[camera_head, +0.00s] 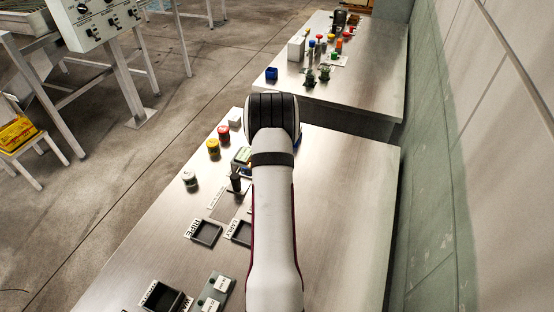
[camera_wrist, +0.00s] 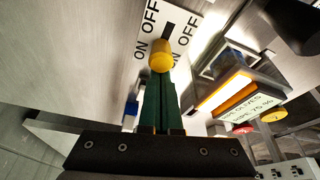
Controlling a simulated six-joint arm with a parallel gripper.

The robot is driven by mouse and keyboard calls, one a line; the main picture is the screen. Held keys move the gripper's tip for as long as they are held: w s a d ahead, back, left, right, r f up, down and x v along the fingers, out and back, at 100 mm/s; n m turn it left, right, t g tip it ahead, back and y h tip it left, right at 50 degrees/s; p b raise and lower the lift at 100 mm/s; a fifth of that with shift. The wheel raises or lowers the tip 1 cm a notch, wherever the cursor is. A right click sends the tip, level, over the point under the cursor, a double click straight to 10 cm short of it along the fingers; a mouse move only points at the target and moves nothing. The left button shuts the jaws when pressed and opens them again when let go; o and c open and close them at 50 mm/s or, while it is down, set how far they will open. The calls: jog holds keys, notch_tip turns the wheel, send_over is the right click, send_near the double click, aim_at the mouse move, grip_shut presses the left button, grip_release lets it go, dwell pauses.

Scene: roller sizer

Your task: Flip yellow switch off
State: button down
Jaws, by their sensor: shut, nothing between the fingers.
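In the wrist view, the yellow switch (camera_wrist: 161,56) has a rounded yellow cap. It stands on a white plate (camera_wrist: 205,22) with ON and OFF printed on both sides of a dark slot. The cap appears level with the ON words, and the dark slot shows beside the OFF words. My gripper (camera_wrist: 161,78) has green fingers, shut with nothing between them. Their tips are right at the yellow cap in the picture; I cannot tell whether they touch it. In the head view, my arm hides the gripper and the switch.
Beside the fingers is a display box (camera_wrist: 240,92) with a lit screen and an olives label. A blue part (camera_wrist: 131,108) is on the other side. The bench's right side is clear.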

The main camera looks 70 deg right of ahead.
jog(key=shift+a, duration=1.3)
jog(key=shift+f, duration=0.1)
jog(key=w+v, duration=0.1)
jog(key=v, duration=0.9)
jog(key=shift+s+r, duration=0.2)
jog(key=shift+s, duration=0.25)
jog(key=shift+d, duration=0.15)
jog(key=w+a+r+n+y, duration=0.1)
jog(key=w+a+r, duration=0.2)
jog(key=a, duration=0.6)
jog(key=w+a+r+n+y, duration=0.1)
jog(key=w+a+r+n, duration=0.15)
jog(key=a, duration=0.55)
jog(key=w+a+r+n, duration=0.1)
jog(key=w+a+r, duration=0.2)
jog(key=a, duration=0.6)
jog(key=s+a+n+y, duration=0.1)
jog(key=s+a+n, duration=0.1)
jog(key=s+a, duration=0.5)
jog(key=s+a+r+n+g+y, duration=0.1)
jog(key=s+a, duration=0.6)
jog(key=a, duration=0.9)
jog(key=shift+s+n+y, duration=0.4)
jog(key=shift+n+y, duration=0.3)
jog(key=shift+n, duration=0.25)
